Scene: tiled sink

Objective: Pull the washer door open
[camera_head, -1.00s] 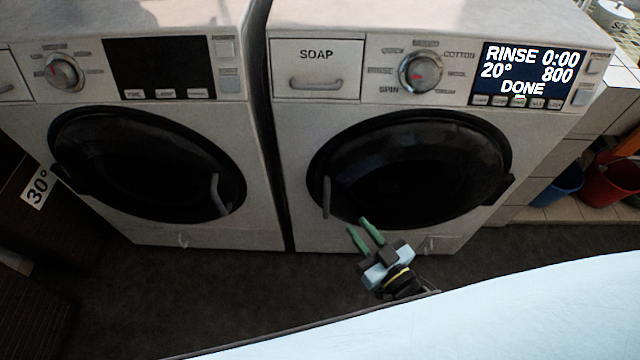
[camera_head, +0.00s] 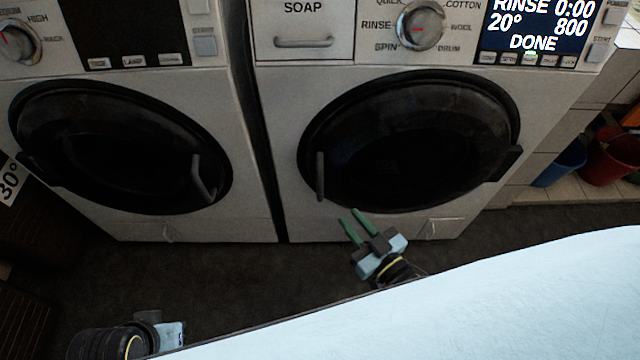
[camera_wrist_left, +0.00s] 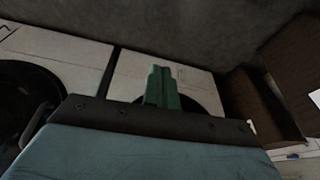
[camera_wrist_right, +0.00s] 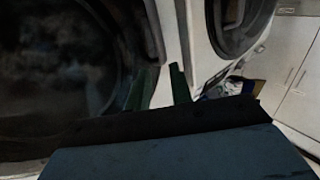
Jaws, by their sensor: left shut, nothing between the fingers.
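The right-hand washer (camera_head: 270,150) is white, with a lit display reading RINSE 0:00, 20°, 800, DONE. Its round black door (camera_head: 410,145) looks shut, with an upright handle (camera_head: 320,176) on the left side. My right gripper (camera_head: 349,217) is open and empty, its green fingers apart, just below and right of that handle in the picture. It also shows in the right wrist view (camera_wrist_right: 161,80), near a dark round door. My left arm's end shows at the lower left of the head view. My left gripper (camera_wrist_left: 162,75) is shut and empty in the left wrist view.
A second white washer (camera_head: 120,225) stands close on the left, its door (camera_head: 115,145) shut and its display dark. A blue bucket (camera_head: 560,168) and a red bucket (camera_head: 610,160) stand at the right. Dark floor (camera_head: 230,280) is clear in front of the washers.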

